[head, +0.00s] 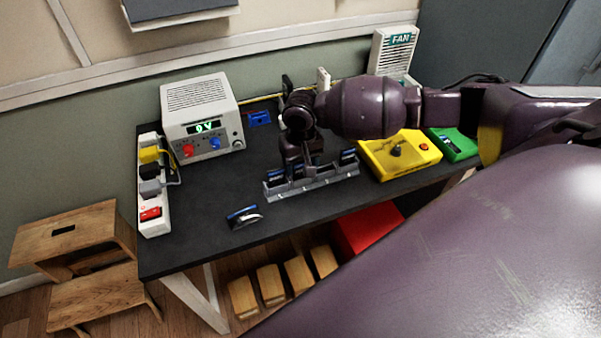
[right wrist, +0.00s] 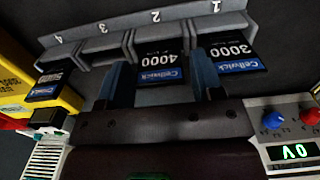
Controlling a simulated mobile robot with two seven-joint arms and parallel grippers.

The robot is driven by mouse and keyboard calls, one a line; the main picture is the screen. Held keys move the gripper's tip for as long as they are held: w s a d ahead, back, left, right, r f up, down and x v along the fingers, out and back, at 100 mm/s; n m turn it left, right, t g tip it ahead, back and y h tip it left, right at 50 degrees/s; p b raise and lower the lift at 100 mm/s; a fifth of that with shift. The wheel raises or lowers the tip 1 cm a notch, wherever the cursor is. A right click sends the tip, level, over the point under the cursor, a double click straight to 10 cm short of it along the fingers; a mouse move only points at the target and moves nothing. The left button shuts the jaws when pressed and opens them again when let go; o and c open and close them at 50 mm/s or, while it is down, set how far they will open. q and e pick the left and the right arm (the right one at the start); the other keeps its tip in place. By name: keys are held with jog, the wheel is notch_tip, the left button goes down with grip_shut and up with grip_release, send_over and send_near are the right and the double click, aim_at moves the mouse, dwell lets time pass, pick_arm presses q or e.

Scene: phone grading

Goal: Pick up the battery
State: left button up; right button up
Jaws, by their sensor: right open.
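A grey rack (head: 312,184) with numbered slots stands on the dark table and holds black batteries with blue labels. In the right wrist view, the 4000 battery (right wrist: 160,58) sits in slot 2, the 3000 battery (right wrist: 231,50) in slot 1 and the 5000 battery (right wrist: 54,84) in slot 4. Slot 3 looks empty. My right gripper (right wrist: 160,82) is open, with its blue fingers on either side of the 4000 battery. In the head view my right gripper (head: 302,168) is over the rack and hides part of it. My left gripper is not in view.
A power supply (head: 201,117) and a power strip (head: 154,188) stand at left. A yellow box (head: 402,152), a green tray (head: 455,145) and a fan (head: 391,52) stand at right. A small blue and silver object (head: 244,216) lies near the front edge.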

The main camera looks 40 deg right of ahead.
jog(key=shift+f, duration=0.25)
jog(key=shift+r, duration=0.1)
jog(key=c, duration=0.7)
